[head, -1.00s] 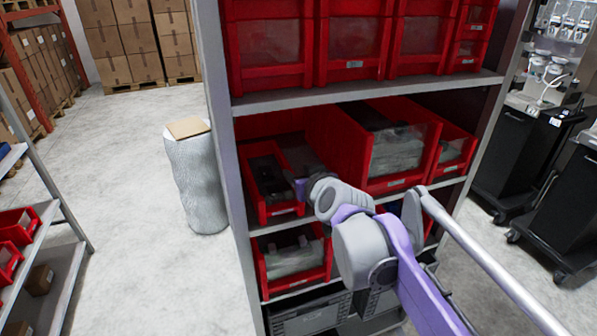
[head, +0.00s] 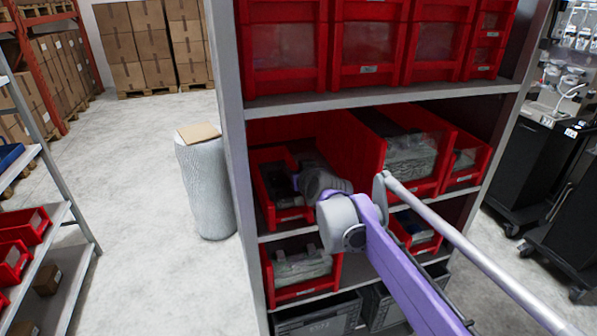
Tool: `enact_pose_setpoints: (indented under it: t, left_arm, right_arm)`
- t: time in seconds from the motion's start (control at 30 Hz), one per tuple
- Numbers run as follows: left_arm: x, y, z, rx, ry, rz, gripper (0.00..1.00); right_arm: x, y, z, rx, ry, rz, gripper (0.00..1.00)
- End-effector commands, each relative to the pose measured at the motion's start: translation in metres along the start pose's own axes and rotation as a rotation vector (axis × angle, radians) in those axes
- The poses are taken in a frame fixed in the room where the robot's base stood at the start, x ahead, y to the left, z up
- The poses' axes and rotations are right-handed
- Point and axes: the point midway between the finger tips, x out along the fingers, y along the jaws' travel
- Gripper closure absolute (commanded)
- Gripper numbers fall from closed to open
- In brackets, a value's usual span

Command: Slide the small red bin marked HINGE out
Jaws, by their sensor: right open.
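A small red bin (head: 292,215) stands at the left end of the middle shelf, with dark contents inside. A pale label sits on its front, but the writing is too small to read, so I cannot confirm HINGE. My right arm reaches in from the lower right. My right gripper (head: 297,183) is open at the right side of this bin, near its inside or rim. My own wrist hides part of the fingers and the bin's right wall, so I cannot tell whether they touch. My left gripper is not in view.
A larger red bin (head: 372,150) with a clear front stands to the right on the same shelf. Red bins fill the shelf above, and another red bin (head: 302,287) sits below. A grey upright (head: 238,190) edges the rack. Floor to the left is clear beyond a wrapped roll (head: 207,190).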

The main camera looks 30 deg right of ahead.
Motion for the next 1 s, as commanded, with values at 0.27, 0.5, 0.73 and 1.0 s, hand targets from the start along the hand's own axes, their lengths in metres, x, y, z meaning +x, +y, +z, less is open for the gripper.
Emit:
enact_pose_setpoints:
  t: [0.27, 0.5, 0.73, 1.0]
  left_arm:
    - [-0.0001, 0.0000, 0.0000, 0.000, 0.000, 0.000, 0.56]
    - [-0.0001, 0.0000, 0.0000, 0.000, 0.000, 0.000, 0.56]
    - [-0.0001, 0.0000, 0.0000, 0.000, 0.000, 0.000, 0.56]
    - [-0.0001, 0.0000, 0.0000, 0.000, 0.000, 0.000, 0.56]
  right_arm:
    - [-0.0003, -0.0001, -0.0001, 0.000, 0.000, 0.000, 0.66]
    - [-0.0004, -0.0001, -0.0001, 0.000, 0.000, 0.000, 1.00]
    - [-0.0005, -0.0001, -0.0001, 0.000, 0.000, 0.000, 1.00]
    - [-0.0005, -0.0001, -0.0001, 0.000, 0.000, 0.000, 1.00]
